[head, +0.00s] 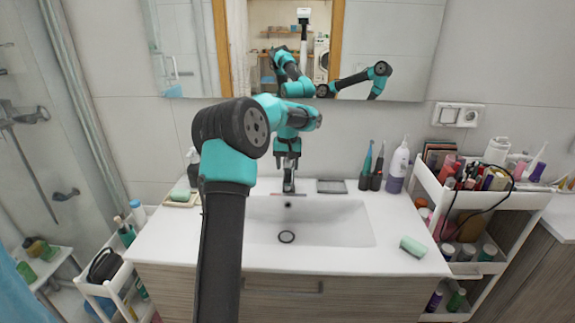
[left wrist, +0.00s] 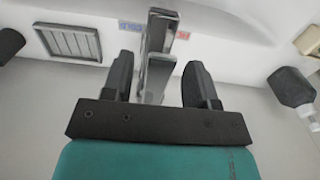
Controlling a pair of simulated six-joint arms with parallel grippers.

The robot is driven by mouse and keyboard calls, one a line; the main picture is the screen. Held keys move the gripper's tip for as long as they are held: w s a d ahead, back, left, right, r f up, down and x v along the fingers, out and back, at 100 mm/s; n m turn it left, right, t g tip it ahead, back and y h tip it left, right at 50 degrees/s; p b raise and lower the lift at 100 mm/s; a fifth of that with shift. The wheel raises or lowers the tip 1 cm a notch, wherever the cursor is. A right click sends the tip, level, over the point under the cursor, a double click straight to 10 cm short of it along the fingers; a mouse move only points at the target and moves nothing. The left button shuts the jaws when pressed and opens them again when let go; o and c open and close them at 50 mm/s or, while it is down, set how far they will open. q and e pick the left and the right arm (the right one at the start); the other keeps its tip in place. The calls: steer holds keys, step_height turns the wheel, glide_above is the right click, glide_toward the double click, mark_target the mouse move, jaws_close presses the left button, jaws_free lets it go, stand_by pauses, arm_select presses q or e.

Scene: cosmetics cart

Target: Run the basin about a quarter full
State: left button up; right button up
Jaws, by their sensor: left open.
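The white basin (head: 340,222) is set in the counter, with a dark drain ring (head: 286,237) on its floor; I see no water in it. The metal faucet (head: 289,183) stands at its back edge, and no stream shows. My left gripper (head: 288,168) is over the faucet, pointing down. In the left wrist view, the open left gripper (left wrist: 158,82) has one finger on each side of the metal faucet lever (left wrist: 157,72), with gaps showing. Blue and red labels flank the faucet there. My right gripper is not directly in view.
A soap dish (head: 181,203) and dispenser (head: 193,165) stand left of the basin. A grey grate (head: 331,186), toothbrushes (head: 370,170) and a white bottle (head: 398,165) stand behind right. A green item (head: 413,246) lies front right. A loaded cart (head: 480,200) stands right.

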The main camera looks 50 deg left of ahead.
arm_select(q)
steer(key=shift+f, duration=0.1)
steer(key=shift+c, duration=0.5)
jaws_close()
